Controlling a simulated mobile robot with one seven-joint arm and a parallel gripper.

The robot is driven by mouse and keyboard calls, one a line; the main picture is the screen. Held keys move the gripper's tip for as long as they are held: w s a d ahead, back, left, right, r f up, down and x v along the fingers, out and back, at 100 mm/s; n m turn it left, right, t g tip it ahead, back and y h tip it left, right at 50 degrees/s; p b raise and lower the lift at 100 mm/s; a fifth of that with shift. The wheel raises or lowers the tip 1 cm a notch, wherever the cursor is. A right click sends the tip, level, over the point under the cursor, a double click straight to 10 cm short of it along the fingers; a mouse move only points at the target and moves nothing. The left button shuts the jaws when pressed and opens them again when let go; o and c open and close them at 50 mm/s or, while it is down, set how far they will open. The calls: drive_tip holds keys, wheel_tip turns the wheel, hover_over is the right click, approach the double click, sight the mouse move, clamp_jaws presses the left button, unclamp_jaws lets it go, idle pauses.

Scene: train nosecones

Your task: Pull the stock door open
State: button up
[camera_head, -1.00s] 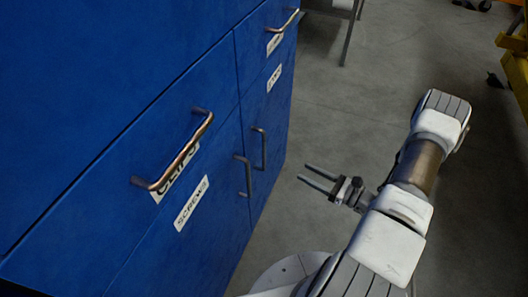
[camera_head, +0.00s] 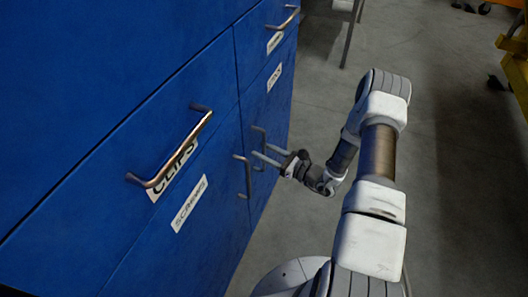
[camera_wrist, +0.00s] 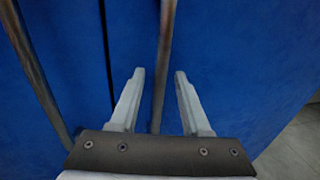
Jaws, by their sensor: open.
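The blue cabinet has two lower doors side by side. The left door (camera_head: 180,240) carries a "SCREWS" label and a dark vertical handle (camera_head: 245,177). The right door (camera_head: 272,120) has a small label (camera_head: 273,77) too blurred to read surely, and its own vertical handle (camera_head: 259,140). Both doors look shut. My gripper (camera_head: 259,160) is open, with its fingers pointing at the right door's handle. In the wrist view, this handle (camera_wrist: 165,55) runs between the open fingers (camera_wrist: 159,73); contact is not visible. The left door's handle (camera_wrist: 35,72) is left of them.
Above the doors are drawers with copper bar handles, one (camera_head: 172,150) near and labelled "CLIPS", one (camera_head: 284,19) farther. The grey floor (camera_head: 320,110) right of the cabinet is clear. A metal stand (camera_head: 348,40) and yellow equipment (camera_head: 513,45) stand farther back.

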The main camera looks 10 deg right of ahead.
clamp_jaws()
idle(1.5)
